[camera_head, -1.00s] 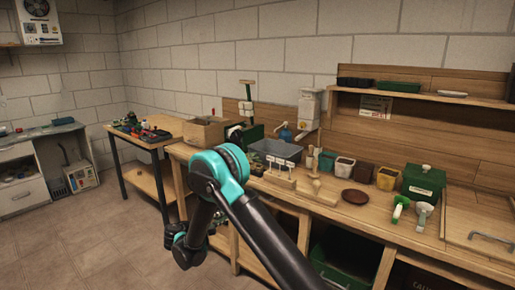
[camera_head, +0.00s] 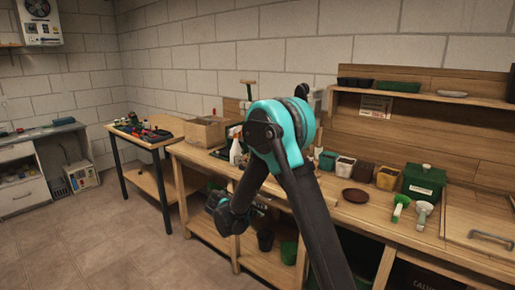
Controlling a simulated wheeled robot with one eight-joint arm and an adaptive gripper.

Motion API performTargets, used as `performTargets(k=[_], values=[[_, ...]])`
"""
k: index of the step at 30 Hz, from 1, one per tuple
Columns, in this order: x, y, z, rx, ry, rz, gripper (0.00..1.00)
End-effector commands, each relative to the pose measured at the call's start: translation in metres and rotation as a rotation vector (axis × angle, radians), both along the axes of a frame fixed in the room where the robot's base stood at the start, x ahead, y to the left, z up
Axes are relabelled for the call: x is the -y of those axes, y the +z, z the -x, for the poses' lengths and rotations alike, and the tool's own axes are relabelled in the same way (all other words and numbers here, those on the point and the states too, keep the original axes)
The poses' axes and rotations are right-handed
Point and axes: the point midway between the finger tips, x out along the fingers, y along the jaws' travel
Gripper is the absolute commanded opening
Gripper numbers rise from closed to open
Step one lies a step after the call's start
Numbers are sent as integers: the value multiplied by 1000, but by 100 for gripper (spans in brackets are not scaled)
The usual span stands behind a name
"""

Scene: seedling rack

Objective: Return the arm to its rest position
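My arm stands in the middle of the camera_head view, bent at a black and teal elbow in front of the workbench (camera_head: 455,238). From the elbow the forearm hangs down and left to a dark wrist end, my gripper (camera_head: 220,213), low in front of the bench's lower shelf. The fingers are too small and dark to make out, so I cannot tell whether they are open or shut. No held object can be made out. The elbow hides part of the bench top, including most of the grey bin and the seedling rack area.
The bench top holds a cardboard box (camera_head: 205,132), a white spray bottle (camera_head: 236,151), a brown saucer (camera_head: 355,196), small pots and a green box (camera_head: 423,182). A side table (camera_head: 140,140) with tools stands left. The floor (camera_head: 110,240) at front left is clear.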

Motion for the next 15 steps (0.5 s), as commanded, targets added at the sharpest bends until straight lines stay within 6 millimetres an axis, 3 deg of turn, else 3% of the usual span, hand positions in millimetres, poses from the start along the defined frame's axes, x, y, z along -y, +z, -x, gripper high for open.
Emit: performTargets(k=[1,6,15], values=[[24,6,10,-21,-26,-39,18],[80,16,46,-82,-96,-185,18],[152,20,134,-145,-225,-460,18]])
